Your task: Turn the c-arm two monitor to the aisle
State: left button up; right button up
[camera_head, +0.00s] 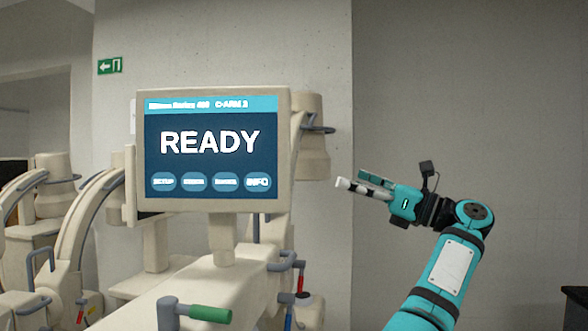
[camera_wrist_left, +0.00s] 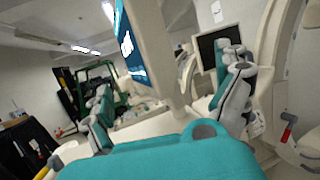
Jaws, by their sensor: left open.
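The c-arm two monitor (camera_head: 210,120) is a cream-framed screen reading READY, with a small header that appears to say C-ARM 2. It stands on a short post on a cream cart (camera_head: 170,292), its screen facing the head camera. My left gripper (camera_head: 352,177) is open and empty to the right of the monitor, apart from it in the head view. In the left wrist view the monitor (camera_wrist_left: 162,45) shows nearly edge-on, beyond the spread fingers of the gripper (camera_wrist_left: 165,100). My right gripper is not in view.
A green-ended handle (camera_head: 208,314) sticks out at the cart's front. Another cream c-arm unit (camera_head: 50,170) stands at the left. A dark-screened monitor (camera_wrist_left: 212,48) shows behind in the left wrist view. A bare wall (camera_head: 460,90) lies behind my arm.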

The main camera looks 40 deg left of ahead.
aim_at(281, 156)
pick_arm(q)
jog(key=s+a+r+p, duration=0.1)
jog(key=a, duration=0.3)
jog(key=s+a+r+n+g+p, duration=0.1)
jog(key=s+a+r, duration=0.1)
jog(key=a, duration=0.3)
jog(key=s+a+r+g+p, duration=0.1)
jog(key=a+r+p, duration=0.1)
jog(key=a, duration=0.3)
jog(key=shift+s+a+r+n+y, duration=0.1)
jog(key=shift+s+a+n+y, duration=0.2)
jog(key=shift+s, duration=0.1)
jog(key=shift+a, duration=0.25)
jog(key=shift+s+a, duration=0.1)
jog(key=shift+a, duration=0.1)
